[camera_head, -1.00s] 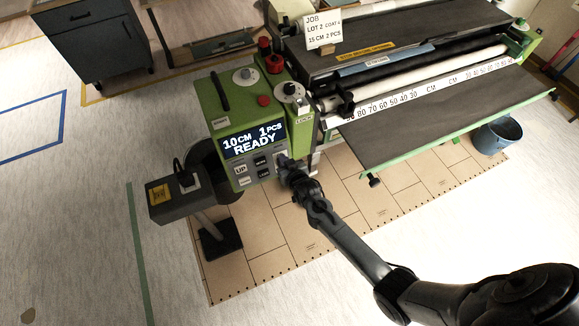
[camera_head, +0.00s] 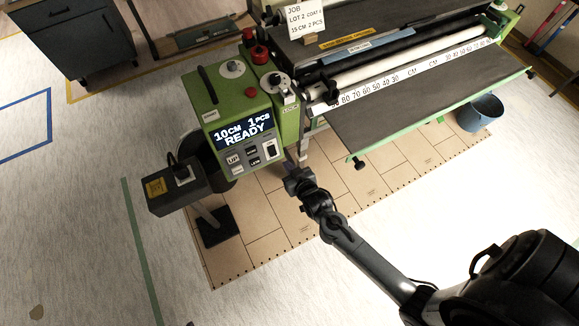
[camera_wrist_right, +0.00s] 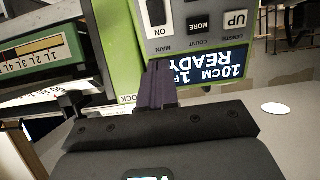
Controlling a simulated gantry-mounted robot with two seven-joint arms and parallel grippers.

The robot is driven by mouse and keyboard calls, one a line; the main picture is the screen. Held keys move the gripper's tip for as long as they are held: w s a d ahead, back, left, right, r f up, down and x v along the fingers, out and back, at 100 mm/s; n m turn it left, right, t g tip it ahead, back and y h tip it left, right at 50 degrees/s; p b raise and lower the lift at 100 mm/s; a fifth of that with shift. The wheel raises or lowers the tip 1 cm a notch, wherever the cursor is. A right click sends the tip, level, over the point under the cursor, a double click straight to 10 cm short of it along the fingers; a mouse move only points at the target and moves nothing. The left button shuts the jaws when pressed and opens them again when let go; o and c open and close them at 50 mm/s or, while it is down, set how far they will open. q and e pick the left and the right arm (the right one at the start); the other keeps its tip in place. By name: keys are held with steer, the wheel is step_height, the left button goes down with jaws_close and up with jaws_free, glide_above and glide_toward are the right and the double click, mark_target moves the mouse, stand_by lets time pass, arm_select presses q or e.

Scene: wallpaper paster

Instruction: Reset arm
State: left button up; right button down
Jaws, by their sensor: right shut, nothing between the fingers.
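The green control box (camera_head: 215,95) of the wallpaper paster stands left of the rollers. My right gripper (camera_head: 290,160) is shut and empty, just below and right of that switch, seemingly apart from the panel. In the right wrist view the closed dark fingers (camera_wrist_right: 160,84) point toward the box's panel, close to the switch marked "ON" (camera_wrist_right: 157,13). My left gripper is not in view.
A dark grey table (camera_head: 430,110) with green edging extends right of the box. A grey unit with a yellow label (camera_head: 176,187) stands on a post at left. A blue bucket (camera_head: 480,113) stands at right. Tan boards cover the floor below; the floor at left is open.

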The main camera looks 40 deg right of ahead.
steer(key=shift+s+r, duration=0.15)
stand_by(0.4)
steer(key=s+a+r+n+g+y, duration=0.1)
steer(key=s+a+r+n+g, duration=0.3)
steer(key=s, duration=0.7)
steer(key=s+a+r+g+y, duration=0.15)
steer(key=s+r+g, duration=0.4)
steer(key=s, duration=0.55)
step_height(320, 180, up, 22)
steer(key=p, duration=2.1)
steer(key=shift+s+d+f+p, duration=0.15)
steer(key=shift+s+f+p, duration=0.1)
steer(key=shift+p, duration=0.05)
